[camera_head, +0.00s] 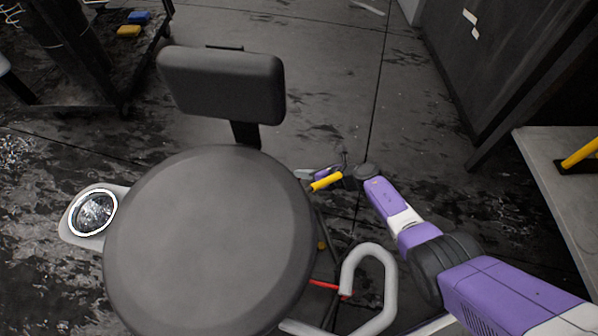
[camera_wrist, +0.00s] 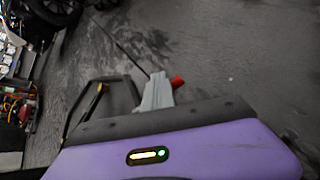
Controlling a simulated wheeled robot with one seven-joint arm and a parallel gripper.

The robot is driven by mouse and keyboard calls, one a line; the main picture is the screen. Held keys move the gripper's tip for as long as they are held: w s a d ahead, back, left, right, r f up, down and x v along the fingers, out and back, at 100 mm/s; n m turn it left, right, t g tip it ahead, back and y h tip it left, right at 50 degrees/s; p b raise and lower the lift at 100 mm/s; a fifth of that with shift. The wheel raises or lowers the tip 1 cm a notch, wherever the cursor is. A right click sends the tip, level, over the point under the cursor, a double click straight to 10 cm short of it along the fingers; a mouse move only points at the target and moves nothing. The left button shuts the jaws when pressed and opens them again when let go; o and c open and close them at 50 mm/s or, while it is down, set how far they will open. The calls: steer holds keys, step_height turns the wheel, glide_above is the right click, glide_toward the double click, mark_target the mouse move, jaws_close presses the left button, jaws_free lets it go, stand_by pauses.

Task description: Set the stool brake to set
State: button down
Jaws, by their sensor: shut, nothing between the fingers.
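The stool has a round dark grey seat (camera_head: 210,240) and a padded backrest (camera_head: 222,85), in the head view. Most of its base is hidden under the seat. A red bar (camera_head: 328,286) shows low beside the seat's right edge; I cannot tell whether it is the brake. My gripper (camera_head: 303,174) is beside the seat's upper right edge, partly hard to make out near a yellow bar (camera_head: 327,181). In the wrist view its pale grey fingers (camera_wrist: 157,92) are together and empty. A small red piece (camera_wrist: 177,82) shows right behind them; contact is unclear.
A grey curved tube (camera_head: 378,280) stands right of the seat. A tray with a shiny round bowl (camera_head: 93,213) sticks out at the left. A dark rack (camera_head: 95,60) stands at upper left and a pale bench (camera_head: 560,180) at right. The floor behind the stool is mostly clear.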

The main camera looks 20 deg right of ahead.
steer(key=shift+w+f, duration=0.2)
steer(key=shift+f, duration=0.4)
stand_by(0.6)
steer(key=shift+r, duration=0.1)
steer(key=shift+s+r+p, duration=0.25)
steer(key=shift+r+p, duration=0.65)
steer(key=shift+p, duration=0.15)
steer(key=shift+s+r+p, duration=0.2)
steer(key=shift+r+p, duration=0.7)
steer(key=shift+p, duration=0.1)
steer(key=shift+s+r+p, duration=0.25)
steer(key=shift+r+p, duration=0.65)
steer(key=shift+p, duration=0.15)
steer(key=r+p, duration=0.2)
steer(key=s+r+p, duration=0.1)
steer(key=r+p, duration=0.2)
steer(key=shift+s+d, duration=0.1)
steer(key=shift+d, duration=0.05)
steer(key=shift+f, duration=0.1)
